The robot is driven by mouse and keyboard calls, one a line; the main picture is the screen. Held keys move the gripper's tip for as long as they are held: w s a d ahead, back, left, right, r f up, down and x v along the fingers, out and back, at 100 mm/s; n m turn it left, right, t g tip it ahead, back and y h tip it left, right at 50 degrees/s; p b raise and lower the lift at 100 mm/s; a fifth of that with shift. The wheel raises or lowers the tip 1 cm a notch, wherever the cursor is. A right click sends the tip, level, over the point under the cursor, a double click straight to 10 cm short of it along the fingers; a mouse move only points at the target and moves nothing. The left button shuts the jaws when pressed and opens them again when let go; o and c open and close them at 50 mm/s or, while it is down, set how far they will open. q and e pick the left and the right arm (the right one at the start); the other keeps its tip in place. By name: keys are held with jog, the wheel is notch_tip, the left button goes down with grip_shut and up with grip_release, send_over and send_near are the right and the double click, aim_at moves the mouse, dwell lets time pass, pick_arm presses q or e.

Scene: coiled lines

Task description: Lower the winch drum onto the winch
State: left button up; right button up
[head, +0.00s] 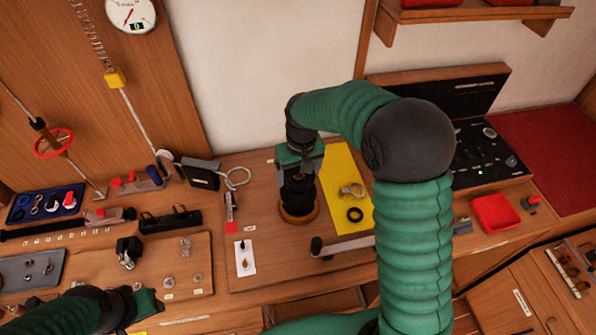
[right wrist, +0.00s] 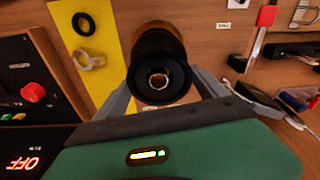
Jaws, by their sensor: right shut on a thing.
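The winch drum (head: 297,193) is a black, waisted cylinder, upright in my right gripper (head: 299,170). In the right wrist view the drum (right wrist: 158,48) shows its open top with a pale toothed socket, and the grey fingers of the gripper (right wrist: 160,92) lie on both sides of it. Under the drum a round brown-bronze base, apparently the winch (head: 299,216), shows as a rim on the wooden bench. The drum hides most of it, so I cannot tell whether they touch. My left gripper (head: 146,305) is low at the left, away from the drum, its fingers unclear.
A yellow mat (head: 345,180) with a black ring (head: 355,214) and a pale fitting (head: 352,190) lies right of the drum. A lever handle (head: 345,246) lies in front. A white card (head: 245,258) is at front left. A red tray (head: 494,213) stands farther right.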

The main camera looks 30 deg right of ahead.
jog(key=shift+f+b, duration=1.25)
jog(key=shift+f, duration=0.9)
jog(key=o, duration=1.6)
jog(key=shift+o, duration=0.4)
notch_tip(320, 180, up, 5)
jog(key=p, duration=0.4)
jog(key=shift+r+p, duration=0.15)
jog(key=shift+p, duration=0.25)
jog(key=shift+s, duration=0.1)
notch_tip(320, 180, up, 16)
jog(key=s+b, duration=0.1)
jog(key=shift+s+r+b, duration=0.2)
jog(key=shift+s+b, duration=0.1)
jog(key=shift+s, duration=0.1)
